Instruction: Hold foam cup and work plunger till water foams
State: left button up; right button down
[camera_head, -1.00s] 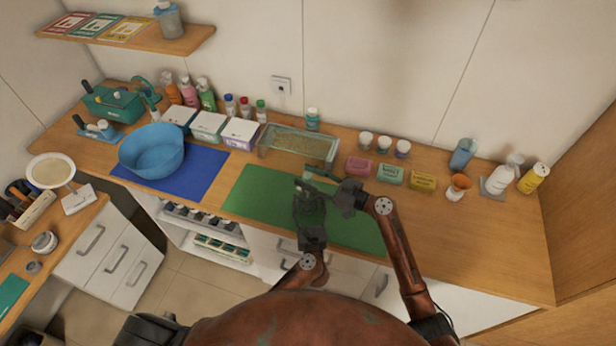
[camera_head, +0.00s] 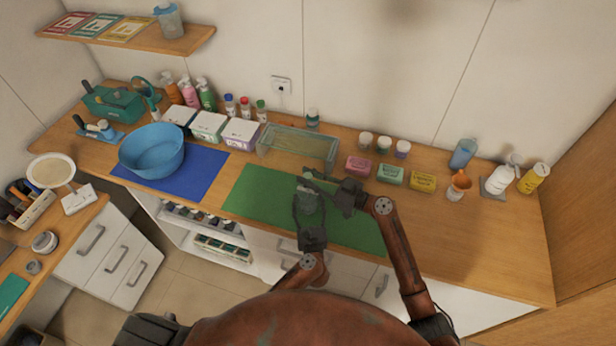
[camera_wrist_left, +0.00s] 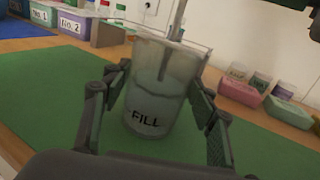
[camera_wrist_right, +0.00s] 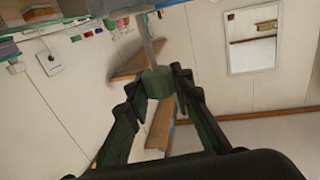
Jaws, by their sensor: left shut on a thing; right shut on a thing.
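The clear foam cup (camera_wrist_left: 158,108) stands upright between the fingers of my left gripper (camera_wrist_left: 155,110), which is shut on it over the green mat (camera_wrist_left: 60,90). The cup bears the word FILL, and pale liquid shows inside; I cannot make out foam. A grey plunger rod (camera_wrist_left: 178,20) rises from the cup. My right gripper (camera_wrist_right: 158,88) is shut on the dark green plunger knob (camera_wrist_right: 157,82) at the rod's end. In the head view, my left gripper (camera_head: 308,203) is below and my right gripper (camera_head: 318,182) reaches in from the right; the cup is mostly hidden there.
A glass tank (camera_head: 262,147) stands behind the mat. A blue bowl (camera_head: 152,150) sits on a blue mat at left. The counter at right front is clear.

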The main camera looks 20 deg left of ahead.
aim_at(308, 190)
notch_tip(308, 190, down, 5)
jog(key=shift+f, duration=0.1)
dwell(0.4)
jog(key=c, duration=1.7)
grip_release()
jog(key=shift+o, duration=0.2)
jog(key=v, duration=1.2)
